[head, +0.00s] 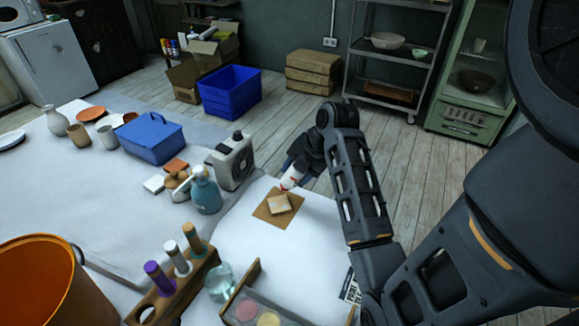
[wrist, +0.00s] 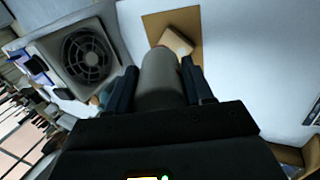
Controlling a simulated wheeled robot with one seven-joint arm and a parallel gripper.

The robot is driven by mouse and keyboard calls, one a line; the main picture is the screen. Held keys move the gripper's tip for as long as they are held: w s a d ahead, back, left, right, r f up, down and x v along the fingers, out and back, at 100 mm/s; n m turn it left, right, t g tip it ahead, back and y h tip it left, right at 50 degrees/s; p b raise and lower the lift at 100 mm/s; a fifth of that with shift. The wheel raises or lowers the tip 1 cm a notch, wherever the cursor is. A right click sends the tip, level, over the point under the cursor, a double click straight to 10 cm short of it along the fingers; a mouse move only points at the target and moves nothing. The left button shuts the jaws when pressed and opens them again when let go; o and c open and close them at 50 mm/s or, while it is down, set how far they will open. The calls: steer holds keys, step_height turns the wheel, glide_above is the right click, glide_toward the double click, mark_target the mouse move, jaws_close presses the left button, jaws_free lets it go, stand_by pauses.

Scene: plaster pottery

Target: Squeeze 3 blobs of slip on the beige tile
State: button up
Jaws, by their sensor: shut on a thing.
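My gripper (head: 299,163) is shut on a squeeze bottle (head: 291,178), which is white with red marks in the head view. The bottle is tilted, its lower end pointing down toward the beige tile. In the wrist view the bottle (wrist: 160,78) looks grey between my two fingers (wrist: 158,88). The beige tile (head: 279,204) lies on a brown square mat (head: 262,211) and also shows just past the bottle in the wrist view (wrist: 178,41). The bottle's tip is above or near the tile's far side; I cannot tell the gap. No blob is discernible on the tile's visible top.
A boxy fan (head: 235,161) and a blue-grey spray bottle (head: 206,192) stand left of the mat. A wooden rack (head: 180,290) with several capped bottles, a glass jar (head: 219,283) and a tray of colours (head: 262,306) are in front. White table surface right of the mat is clear.

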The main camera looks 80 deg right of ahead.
steer(key=shift+f+b, duration=1)
steer(key=shift+f, duration=0.05)
steer(key=shift+o, duration=0.7)
steer(key=c, duration=0.6)
steer(key=o, duration=0.5)
steer(key=shift+c, duration=0.2)
steer(key=shift+r, duration=0.15)
